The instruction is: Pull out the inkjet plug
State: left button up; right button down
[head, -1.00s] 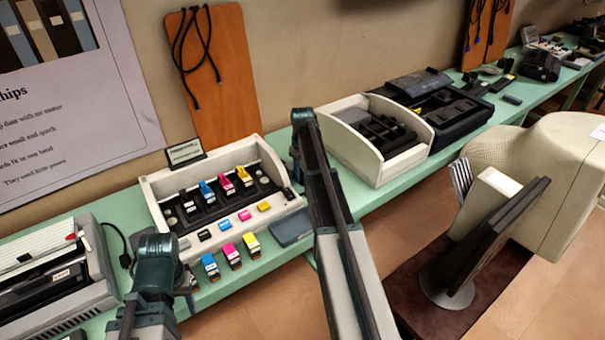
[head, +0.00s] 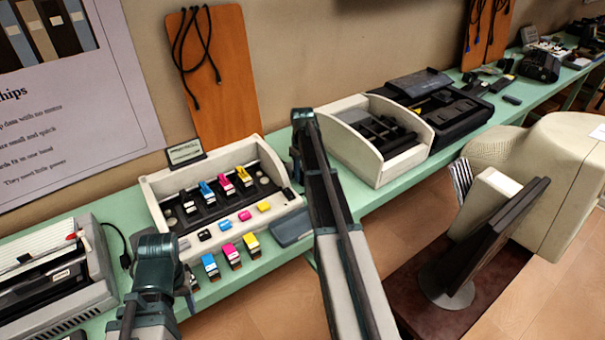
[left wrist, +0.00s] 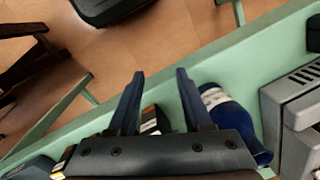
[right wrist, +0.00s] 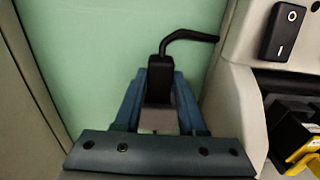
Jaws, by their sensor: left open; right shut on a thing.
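The inkjet plug (right wrist: 160,82) is a black block with a short black cable bent to the right in the right wrist view. My right gripper (right wrist: 159,95) is shut on it, one blue finger on each side. A light grey piece shows between the fingers below the plug; I cannot tell whether the plug is seated. The inkjet printer (head: 158,190), a cream open case, stands on the table, with my right arm at its right side in the head view. My left gripper (left wrist: 160,85) is open and empty above the table's front edge, near a dark cartridge (left wrist: 150,122).
A black power switch (right wrist: 284,32) is on the printer's side. Coloured cartridges (head: 231,255) stand in front of the printer. A blue bottle (left wrist: 232,118) is right of my left gripper. A cream open box (head: 365,150) stands right of my right arm. A monitor (head: 500,240) is at the right.

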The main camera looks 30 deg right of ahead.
jog(key=shift+s, duration=0.1)
jog(key=s, duration=0.3)
jog(key=shift+s+d, duration=0.1)
jog(key=shift+s, duration=0.1)
jog(key=shift+c, duration=2.4)
grip_release()
jog(key=shift+r, duration=0.1)
